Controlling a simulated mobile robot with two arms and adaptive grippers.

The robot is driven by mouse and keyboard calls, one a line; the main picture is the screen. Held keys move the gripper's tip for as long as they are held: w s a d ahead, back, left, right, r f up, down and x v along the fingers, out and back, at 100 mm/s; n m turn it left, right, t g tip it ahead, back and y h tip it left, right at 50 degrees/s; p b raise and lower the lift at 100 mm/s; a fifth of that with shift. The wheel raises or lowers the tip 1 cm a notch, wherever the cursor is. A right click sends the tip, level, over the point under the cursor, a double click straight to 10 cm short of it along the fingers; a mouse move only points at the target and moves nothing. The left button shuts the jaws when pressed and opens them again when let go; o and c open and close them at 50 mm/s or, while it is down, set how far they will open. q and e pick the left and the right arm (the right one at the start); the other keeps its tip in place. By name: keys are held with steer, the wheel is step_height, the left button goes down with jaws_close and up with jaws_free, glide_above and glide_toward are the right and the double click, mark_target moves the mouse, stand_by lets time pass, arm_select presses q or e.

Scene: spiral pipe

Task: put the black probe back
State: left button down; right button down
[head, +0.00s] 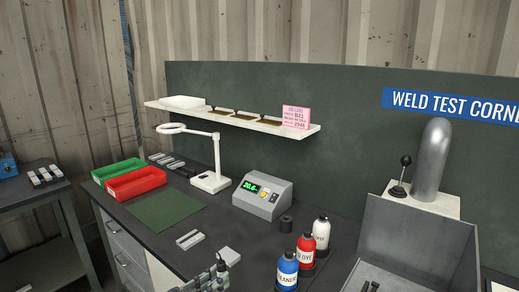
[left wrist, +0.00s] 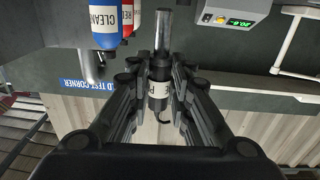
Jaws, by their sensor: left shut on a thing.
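The black probe (left wrist: 159,71) is between the fingers of my left gripper (left wrist: 161,82) in the left wrist view. It has a black body, a white label with a partly hidden letter and a short dark cable end. A silver rod shows beyond it, in line with the body. A small black cylinder-shaped holder (head: 286,225) stands on the bench right of the grey meter (head: 263,196). My right gripper is not in view.
Blue (head: 287,271), red (head: 305,251) and white (head: 321,234) bottles stand close right of my left gripper. A grey open box (head: 420,235) is farther right, with small dark pieces at its bottom. Pale blocks (head: 190,239) lie left; the green mat (head: 165,210) is clear.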

arm_select(q)
steer(key=s+d+r+n+t+y, duration=0.1)
steer(key=s+d+r+n+y, duration=0.1)
steer(key=s+d, duration=0.45)
steer(key=s+a+r+n+t+y, duration=0.2)
steer(key=s+a+n+y, duration=0.1)
steer(key=s+a+y, duration=0.3)
steer(key=s+a+r+n+t+y, duration=0.1)
steer(key=s+a+n+y, duration=0.25)
steer(key=a, duration=0.45)
steer(key=s+f, duration=0.2)
steer(key=s, duration=0.5)
